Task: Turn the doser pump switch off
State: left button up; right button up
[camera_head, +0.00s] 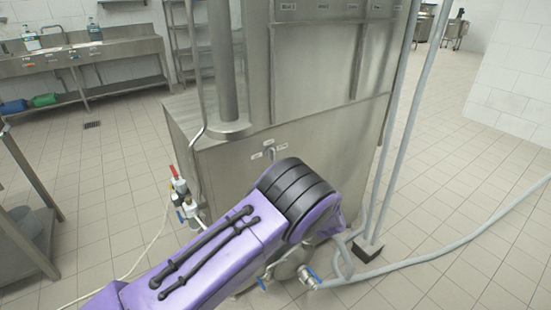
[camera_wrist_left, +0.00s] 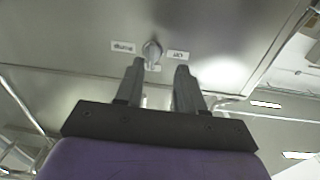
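The doser pump switch is a small grey rotary knob (camera_head: 269,153) on the steel cabinet's side panel, with small white labels around it. In the left wrist view the knob (camera_wrist_left: 152,51) sits between two labels, with a third partly hidden below it. My left gripper (camera_wrist_left: 160,65) is open, its two dark fingers pointing at the panel and the knob just beyond and between their tips. I cannot tell whether a finger touches it. In the head view my purple left arm hides the gripper. My right gripper is in neither view.
The steel cabinet (camera_head: 225,165) fills the middle, with a vertical pipe (camera_head: 222,70) on its ledge. Red- and blue-handled valves (camera_head: 180,190) stand on its left side. Grey hoses (camera_head: 425,262) run along the right floor. A sink bench (camera_head: 85,55) stands at the back left.

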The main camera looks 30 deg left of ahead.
aim_at(274, 155)
pick_arm(q)
jog(key=shift+n+g, duration=0.4)
jog(key=shift+n, duration=0.2)
jog(key=w+a+r, duration=0.1)
jog(key=a, duration=0.1)
jog(key=w+a+r+p, duration=0.1)
jog(key=w+a, duration=0.1)
jog(key=a, duration=0.1)
jog(key=w+a+r, duration=0.1)
jog(key=w+a, duration=0.1)
jog(key=a, duration=0.1)
jog(key=shift+w+a, duration=0.1)
jog(key=shift+w, duration=0.1)
jog(key=shift+c, duration=0.3)
grip_shut()
